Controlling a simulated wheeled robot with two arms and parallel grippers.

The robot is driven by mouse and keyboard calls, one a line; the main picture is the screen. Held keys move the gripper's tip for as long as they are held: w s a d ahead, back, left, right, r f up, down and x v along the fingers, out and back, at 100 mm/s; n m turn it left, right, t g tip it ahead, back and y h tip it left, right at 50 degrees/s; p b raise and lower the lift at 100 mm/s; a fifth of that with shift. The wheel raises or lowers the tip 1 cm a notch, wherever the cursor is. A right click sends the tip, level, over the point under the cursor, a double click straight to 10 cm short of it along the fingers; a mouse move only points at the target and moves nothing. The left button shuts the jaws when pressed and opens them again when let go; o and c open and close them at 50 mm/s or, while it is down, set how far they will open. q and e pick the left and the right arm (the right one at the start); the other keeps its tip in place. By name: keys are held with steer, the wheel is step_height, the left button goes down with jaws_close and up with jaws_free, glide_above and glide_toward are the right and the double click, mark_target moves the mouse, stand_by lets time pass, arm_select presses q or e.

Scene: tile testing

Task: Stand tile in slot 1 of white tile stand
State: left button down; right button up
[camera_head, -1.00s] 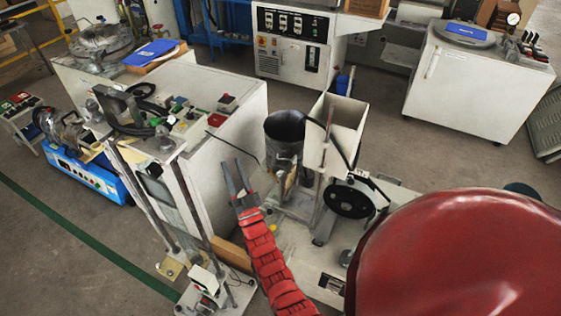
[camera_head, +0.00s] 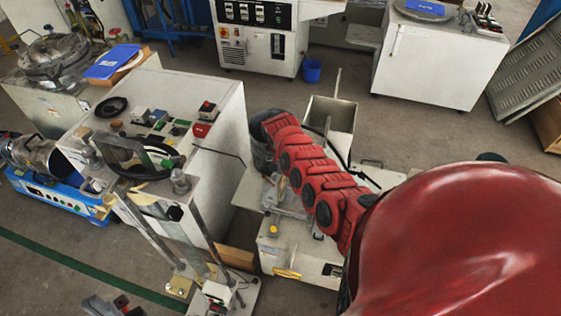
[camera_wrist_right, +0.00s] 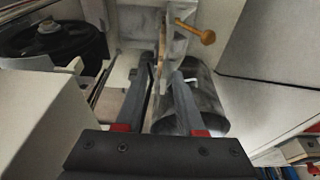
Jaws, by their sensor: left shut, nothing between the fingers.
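I cannot make out a tile or a white tile stand in either view. My left gripper (camera_head: 98,304) shows only in part at the bottom left edge of the head view, shut and empty. My right arm, red and segmented, reaches in from the right over the machine in the middle of the head view; its gripper is hidden there. In the right wrist view my right gripper (camera_wrist_right: 163,75) has its fingers apart, with no held object clear between them. A dark metal cylinder (camera_wrist_right: 205,90) is close beside and behind the right finger.
A white machine cabinet (camera_head: 215,130) stands left of my right arm. A pale open-topped hopper (camera_head: 330,118) rises just behind the arm. A blue-based machine (camera_head: 60,197) is at far left. Open floor (camera_head: 350,70) lies behind, before the back cabinets.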

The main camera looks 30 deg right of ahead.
mark_target(283, 175)
steer(key=shift+b+x, duration=5.85)
steer(key=shift+b, duration=1.75)
steer(key=shift+w, duration=0.15)
jaws_close()
steer(key=shift+r, duration=0.15)
step_height(283, 175, up, 6)
steer(key=p, duration=0.5)
steer(key=shift+f+p, duration=0.25)
steer(key=shift+p, duration=0.1)
step_height(283, 175, up, 5)
steer(key=p, duration=0.4)
steer(key=shift+r, duration=0.2)
steer(key=shift+a+f, duration=0.1)
